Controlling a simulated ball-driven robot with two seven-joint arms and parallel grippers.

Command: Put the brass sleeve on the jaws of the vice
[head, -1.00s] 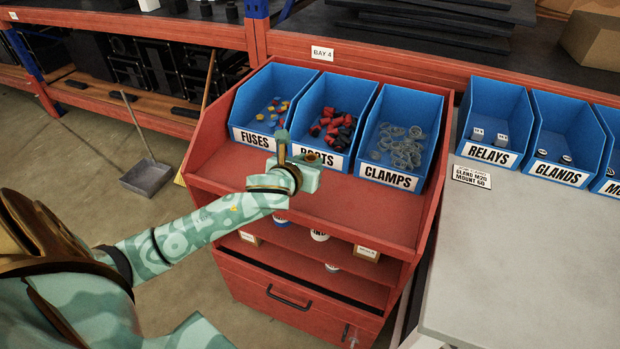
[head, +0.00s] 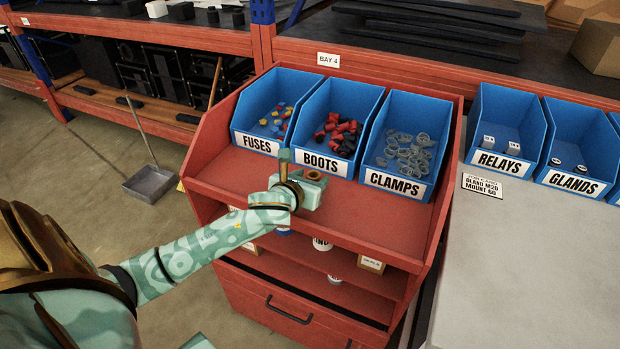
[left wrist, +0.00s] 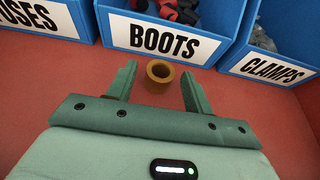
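The brass sleeve (left wrist: 157,87) is a short upright ring with a dark bore. In the left wrist view it is between the two green fingers of my left gripper (left wrist: 158,70), near their tips, with a gap on each side. In the head view the left gripper (head: 302,180) is over the red shelf, in front of the boots bin, and the sleeve's brass rim (head: 314,174) shows at its far side. The left gripper is open. I cannot tell whether the sleeve rests on the shelf. The vice and my right gripper are not in view.
Blue bins for fuses (head: 256,143), boots (head: 322,163) and clamps (head: 394,184) line the back of the red shelf (head: 390,220). A grey bench (head: 520,270) with more bins is on the right. Open floor with a dustpan (head: 150,183) is at left.

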